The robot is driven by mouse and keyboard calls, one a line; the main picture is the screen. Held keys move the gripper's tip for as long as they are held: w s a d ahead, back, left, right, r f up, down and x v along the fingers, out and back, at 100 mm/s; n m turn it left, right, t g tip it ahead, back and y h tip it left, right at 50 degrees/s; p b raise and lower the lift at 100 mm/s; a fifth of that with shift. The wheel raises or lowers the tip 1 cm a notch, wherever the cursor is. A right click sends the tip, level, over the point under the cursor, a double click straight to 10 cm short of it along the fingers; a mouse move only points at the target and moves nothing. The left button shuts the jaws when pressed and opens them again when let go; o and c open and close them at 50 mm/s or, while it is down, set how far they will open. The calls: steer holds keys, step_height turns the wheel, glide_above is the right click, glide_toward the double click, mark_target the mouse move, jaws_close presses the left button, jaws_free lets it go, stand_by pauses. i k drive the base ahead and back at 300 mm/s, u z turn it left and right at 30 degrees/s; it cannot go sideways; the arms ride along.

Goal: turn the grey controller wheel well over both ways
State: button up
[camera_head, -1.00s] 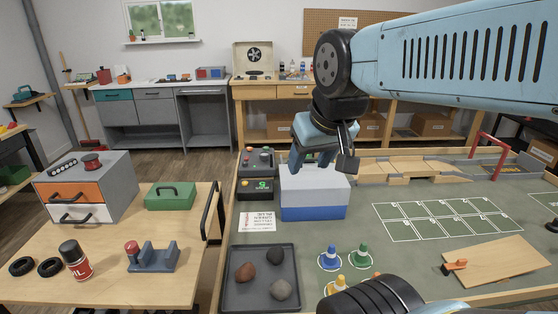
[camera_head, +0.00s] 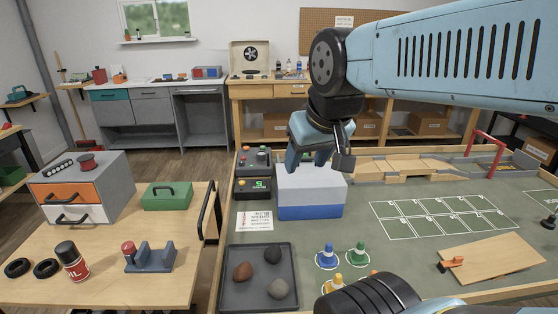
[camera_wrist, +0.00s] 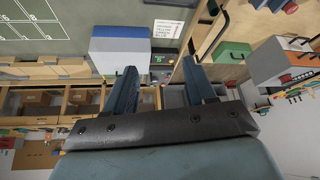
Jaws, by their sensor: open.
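Two dark control boxes stand at the left edge of the green table. The rear one (camera_head: 254,160) carries small red and green parts; the front one (camera_head: 253,188) has a green lit mark. I cannot tell the grey controller wheel apart at this size. My gripper (camera_head: 308,163) points down, open and empty, over the white and blue box (camera_head: 311,197), to the right of the control boxes in the head view. In the wrist view, its two fingers (camera_wrist: 160,88) are spread apart, with the small green mark (camera_wrist: 159,59) showing in the gap beyond them.
A wooden side bench (camera_head: 110,283) stands left across a narrow gap. Wooden ramps (camera_head: 405,165) are to the right.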

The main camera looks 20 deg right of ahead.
mark_target(260, 155)
steer(key=u, duration=0.7)
steer(key=k, duration=1)
steer(key=z, duration=0.75)
steer(key=i, duration=1)
steer(key=u, duration=0.05)
